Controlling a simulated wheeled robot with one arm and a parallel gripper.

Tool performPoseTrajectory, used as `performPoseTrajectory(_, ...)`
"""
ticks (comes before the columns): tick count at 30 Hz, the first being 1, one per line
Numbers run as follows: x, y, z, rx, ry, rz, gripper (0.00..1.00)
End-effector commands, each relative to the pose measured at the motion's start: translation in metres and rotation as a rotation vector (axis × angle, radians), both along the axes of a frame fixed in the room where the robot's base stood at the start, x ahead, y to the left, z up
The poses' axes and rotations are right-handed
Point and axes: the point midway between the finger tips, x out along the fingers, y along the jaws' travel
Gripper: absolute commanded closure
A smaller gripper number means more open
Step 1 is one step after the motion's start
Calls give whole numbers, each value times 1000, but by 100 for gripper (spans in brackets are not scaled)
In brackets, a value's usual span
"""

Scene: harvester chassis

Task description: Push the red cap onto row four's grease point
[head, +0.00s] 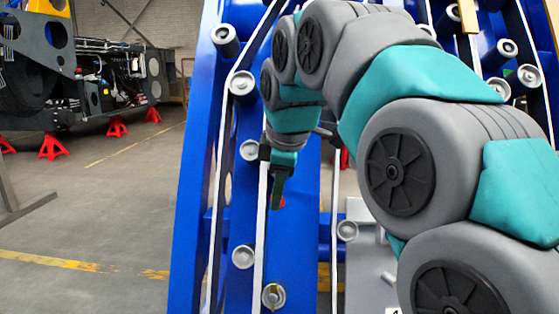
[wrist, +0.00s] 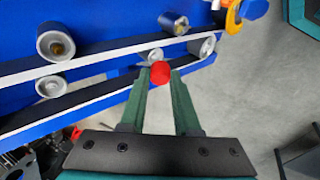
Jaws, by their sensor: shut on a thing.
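The red cap (wrist: 160,72) is between the fingertips of my gripper (wrist: 160,80) in the wrist view. In the head view, my gripper (head: 279,198) points down in front of the blue chassis, and only a sliver of the red cap (head: 281,203) shows beside the fingers. Behind the cap in the wrist view is a pale round fitting (wrist: 155,55), partly hidden; I cannot tell whether the cap touches it. A roller with a brass centre (head: 273,296) sits low on the chassis. I cannot tell which fitting is row four's grease point.
The blue chassis (head: 200,205) carries several grey rollers, including one at left (head: 241,83) and one lower down (head: 243,257). A grey plate (head: 368,262) stands lower right, with a cut-off tag reading maybe "4" (head: 395,311). Open floor (head: 95,215) lies left.

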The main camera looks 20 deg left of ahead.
Motion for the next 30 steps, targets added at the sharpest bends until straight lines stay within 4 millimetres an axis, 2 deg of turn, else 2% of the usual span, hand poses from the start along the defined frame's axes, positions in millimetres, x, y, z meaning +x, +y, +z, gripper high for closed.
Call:
performPoseTrajectory(12,80,26,17,-55,-420,404,100)
performPoseTrajectory(17,106,35,26,-38,-556,515,100)
performPoseTrajectory(22,116,39,31,-31,-611,559,100)
performPoseTrajectory(30,116,40,32,-30,-614,561,100)
